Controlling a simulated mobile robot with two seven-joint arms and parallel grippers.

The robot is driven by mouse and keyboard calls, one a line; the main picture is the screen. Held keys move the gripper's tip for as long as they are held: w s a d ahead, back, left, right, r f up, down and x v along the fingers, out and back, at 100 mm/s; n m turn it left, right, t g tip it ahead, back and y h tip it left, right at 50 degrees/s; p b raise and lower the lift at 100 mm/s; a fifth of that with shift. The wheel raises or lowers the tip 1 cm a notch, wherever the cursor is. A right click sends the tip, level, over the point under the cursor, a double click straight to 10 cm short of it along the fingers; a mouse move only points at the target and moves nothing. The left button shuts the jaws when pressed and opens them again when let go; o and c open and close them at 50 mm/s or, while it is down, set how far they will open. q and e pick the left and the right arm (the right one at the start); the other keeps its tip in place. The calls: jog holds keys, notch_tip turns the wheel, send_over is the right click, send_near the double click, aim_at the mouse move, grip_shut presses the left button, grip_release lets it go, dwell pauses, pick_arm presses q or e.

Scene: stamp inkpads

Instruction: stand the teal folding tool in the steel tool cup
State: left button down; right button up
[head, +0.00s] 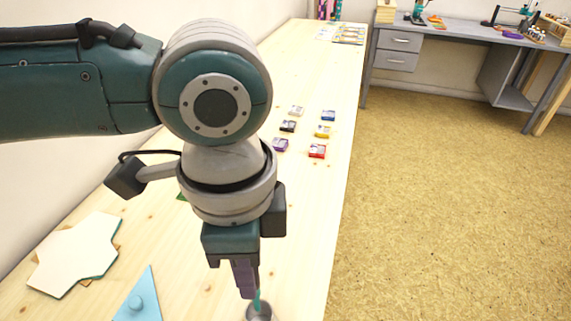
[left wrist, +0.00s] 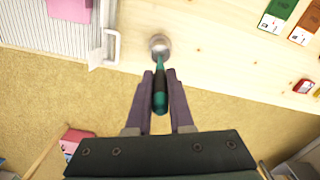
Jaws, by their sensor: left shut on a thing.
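My left gripper (head: 246,284) points down near the front of the wooden table and is shut on the teal folding tool (head: 257,301). The tool also shows between the fingers in the left wrist view (left wrist: 160,95), dark green toward me, with a teal end toward the cup. The steel tool cup (head: 259,313) is cut off by the bottom edge of the head view; in the left wrist view the cup (left wrist: 159,43) lies just beyond the fingertips. The tool's end overlaps the cup's mouth; I cannot tell how deep it sits. My right gripper is not in view.
A light blue triangle with a knob (head: 140,301) and white sheets (head: 75,255) lie to the left. Several coloured inkpads (head: 317,151) stand farther up the table (head: 315,225). The table's right edge is close to the cup. A grey desk (head: 455,42) stands across open floor.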

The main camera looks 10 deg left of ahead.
pick_arm(q)
jog(key=shift+f+b, duration=1.6)
jog(key=shift+f, duration=1.2)
jog(key=c, duration=0.7)
grip_release()
notch_tip(320, 180, up, 10)
jog(key=shift+p, duration=1)
